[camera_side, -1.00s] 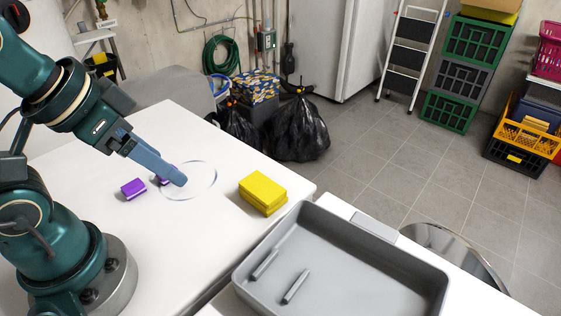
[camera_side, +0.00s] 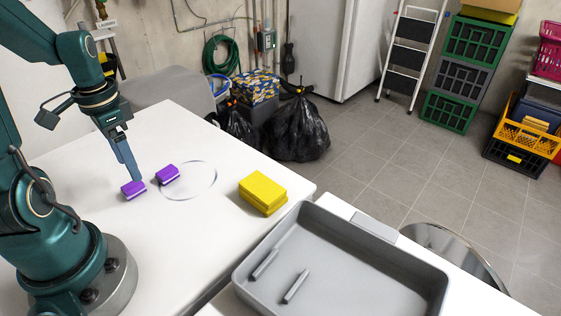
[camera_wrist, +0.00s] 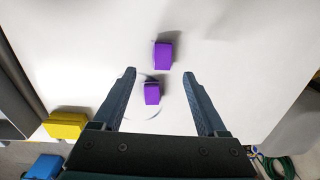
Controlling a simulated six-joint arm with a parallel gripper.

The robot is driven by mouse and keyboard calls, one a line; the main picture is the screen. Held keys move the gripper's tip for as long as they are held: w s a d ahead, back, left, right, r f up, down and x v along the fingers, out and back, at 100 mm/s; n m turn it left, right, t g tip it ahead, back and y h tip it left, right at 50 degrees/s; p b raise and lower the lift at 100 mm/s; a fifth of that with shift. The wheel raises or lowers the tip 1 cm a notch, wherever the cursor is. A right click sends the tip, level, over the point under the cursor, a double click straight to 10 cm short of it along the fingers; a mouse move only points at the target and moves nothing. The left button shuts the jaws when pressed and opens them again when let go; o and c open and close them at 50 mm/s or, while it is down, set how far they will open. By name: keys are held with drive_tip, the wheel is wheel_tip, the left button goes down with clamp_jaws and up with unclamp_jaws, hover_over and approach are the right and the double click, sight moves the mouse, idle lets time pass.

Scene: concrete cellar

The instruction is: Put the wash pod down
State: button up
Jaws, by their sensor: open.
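Two purple wash pods lie on the white table. One pod (camera_side: 167,174) is at the left edge of a thin drawn ring (camera_side: 214,183) and overlaps its line. The other pod (camera_side: 133,190) lies to its left, clear of the ring. My gripper (camera_side: 133,179) points down close over this left pod; the side view does not show whether it touches. In the wrist view my gripper (camera_wrist: 159,74) is open and empty. The left pod (camera_wrist: 163,55) shows just beyond the fingertips, and the ring-side pod (camera_wrist: 152,93) shows between the fingers.
A yellow block (camera_side: 262,193) stands right of the ring and also shows in the wrist view (camera_wrist: 66,125). A grey tray (camera_side: 345,280) with two bars inside is at the front right. The table between the pods and the block is clear.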

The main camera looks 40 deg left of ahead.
sight(132, 185)
drive_tip(key=shift+s+a+f+n, duration=0.25)
drive_tip(key=shift+s+f+n, duration=0.05)
drive_tip(key=shift+s+f, duration=0.15)
drive_tip(key=shift+f, duration=2.35)
clamp_jaws()
drive_tip(key=shift+r, duration=0.1)
